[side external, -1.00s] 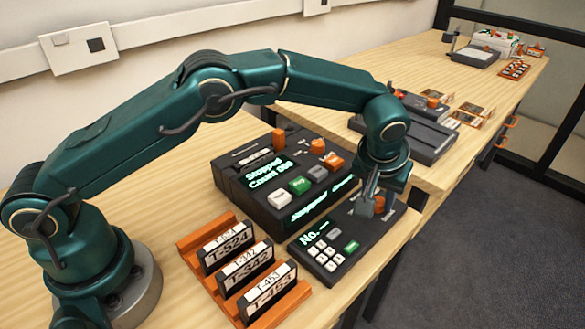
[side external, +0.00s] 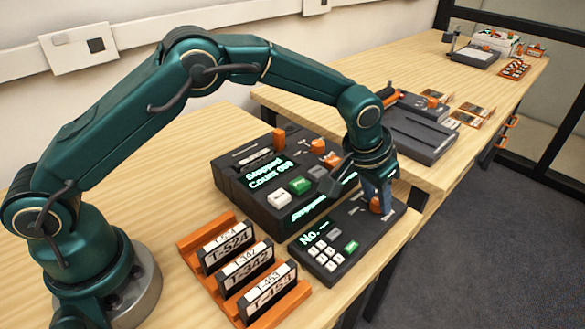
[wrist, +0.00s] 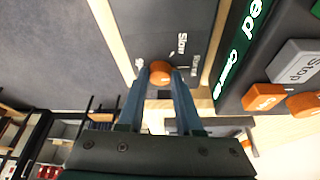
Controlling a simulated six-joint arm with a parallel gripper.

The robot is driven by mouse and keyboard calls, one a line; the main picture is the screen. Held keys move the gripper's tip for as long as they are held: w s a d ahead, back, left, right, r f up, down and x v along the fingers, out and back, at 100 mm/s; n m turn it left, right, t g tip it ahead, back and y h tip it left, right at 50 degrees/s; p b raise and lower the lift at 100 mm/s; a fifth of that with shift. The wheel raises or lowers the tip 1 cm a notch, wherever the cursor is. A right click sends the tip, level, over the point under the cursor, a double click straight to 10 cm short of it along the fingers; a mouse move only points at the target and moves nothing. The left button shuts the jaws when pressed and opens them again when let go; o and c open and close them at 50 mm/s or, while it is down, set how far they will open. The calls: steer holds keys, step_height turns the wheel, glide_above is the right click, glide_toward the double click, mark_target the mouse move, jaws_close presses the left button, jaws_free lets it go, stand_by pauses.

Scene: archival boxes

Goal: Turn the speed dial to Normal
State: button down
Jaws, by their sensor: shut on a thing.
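The speed dial is an orange knob (side external: 376,206) at the right end of the dark keypad panel (side external: 319,257). My gripper (side external: 376,200) points down onto it from above. In the wrist view, the knob (wrist: 160,70) sits between the two fingertips of my gripper (wrist: 160,79), which are shut on its sides.
An orange rack (side external: 191,248) with labelled T-524, T-342 and T-453 boxes is at front left. Another dark device (side external: 420,137) stands beyond.

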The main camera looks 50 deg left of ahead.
steer(key=c, duration=0.6)
jaws_free()
steer(key=shift+v, duration=2.6)
